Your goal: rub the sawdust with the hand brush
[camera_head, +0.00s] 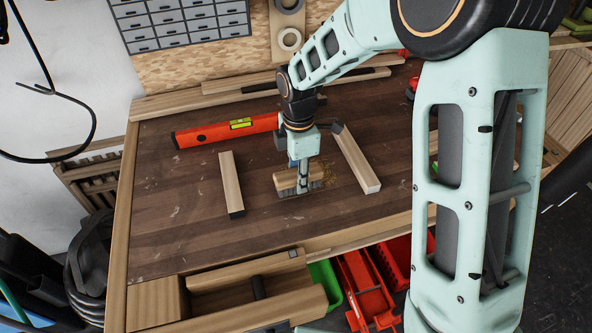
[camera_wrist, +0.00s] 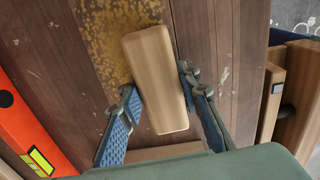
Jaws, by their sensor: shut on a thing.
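The hand brush (camera_head: 286,181) has a pale wooden block with dark bristles below, and it stands bristles down at the bench top in the head view. My gripper (camera_head: 303,172) is above it, pointing down, shut on the block. In the wrist view the block (camera_wrist: 158,55) sits between the two blue-padded fingers of my gripper (camera_wrist: 157,84). The sawdust (camera_wrist: 104,45) is a yellow-brown speckled patch beside and partly under the brush. In the head view the sawdust (camera_head: 328,168) shows faintly right of the brush. The bristle tips' exact contact is hard to see.
A wooden bar (camera_head: 231,182) lies left of the brush and another bar (camera_head: 356,160) lies to the right. A red spirit level (camera_head: 222,133) lies behind. The bench's left part is clear.

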